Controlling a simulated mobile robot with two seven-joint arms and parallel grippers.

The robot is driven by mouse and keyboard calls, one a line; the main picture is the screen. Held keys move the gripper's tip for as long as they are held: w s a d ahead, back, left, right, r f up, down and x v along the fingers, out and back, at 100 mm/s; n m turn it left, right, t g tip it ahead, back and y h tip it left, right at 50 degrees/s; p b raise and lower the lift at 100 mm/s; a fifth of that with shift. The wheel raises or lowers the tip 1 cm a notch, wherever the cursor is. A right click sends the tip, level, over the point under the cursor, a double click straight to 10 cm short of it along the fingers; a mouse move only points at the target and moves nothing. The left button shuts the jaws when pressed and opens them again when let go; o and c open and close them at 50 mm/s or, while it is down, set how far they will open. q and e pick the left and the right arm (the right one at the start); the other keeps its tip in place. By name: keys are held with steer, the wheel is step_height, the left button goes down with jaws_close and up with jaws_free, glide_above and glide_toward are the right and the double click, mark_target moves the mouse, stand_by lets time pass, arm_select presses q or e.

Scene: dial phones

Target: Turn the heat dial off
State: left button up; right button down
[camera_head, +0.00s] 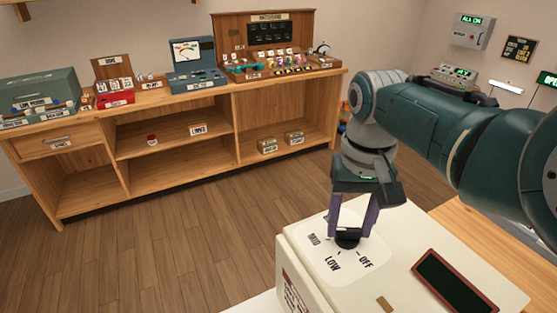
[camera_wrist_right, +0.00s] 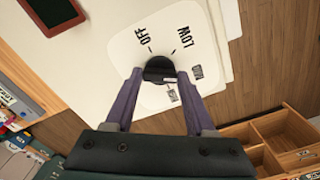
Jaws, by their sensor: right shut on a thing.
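The heat dial is a black round knob (camera_head: 346,242) on a pale panel (camera_head: 372,258) on top of a cream box (camera_head: 310,272). The panel carries the labels MID, LOW and OFF; another label is partly hidden by the gripper. My right gripper (camera_head: 348,236) points down over the dial with its purple fingers on either side of it, shut on the knob. In the right wrist view the knob (camera_wrist_right: 158,68) sits between the fingertips. A light mark on the knob is partly visible there, but its exact setting is unclear. My left gripper is not in view.
A dark red-framed screen (camera_head: 455,283) lies on the cream box to the right of the dial. A wooden shelf unit (camera_head: 185,128) with several small devices stands across the room. Wood floor (camera_head: 180,235) lies open between them. Wall boxes (camera_head: 472,31) hang at the right.

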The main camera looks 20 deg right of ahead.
steer(key=shift+n, duration=0.3)
steer(key=shift+r+n+p, duration=0.1)
steer(key=shift+n+p, duration=0.4)
steer(key=shift+n, duration=0.4)
steer(key=n, duration=0.2)
steer(key=shift+n+p, duration=0.35)
steer(key=shift+n, duration=0.05)
steer(key=n, duration=0.3)
steer(key=shift+n, duration=0.3)
steer(key=n, duration=0.2)
steer(key=shift+n+p, duration=0.3)
steer(key=shift+p, duration=0.05)
steer(key=n, duration=1.1)
steer(key=shift+n, duration=0.9)
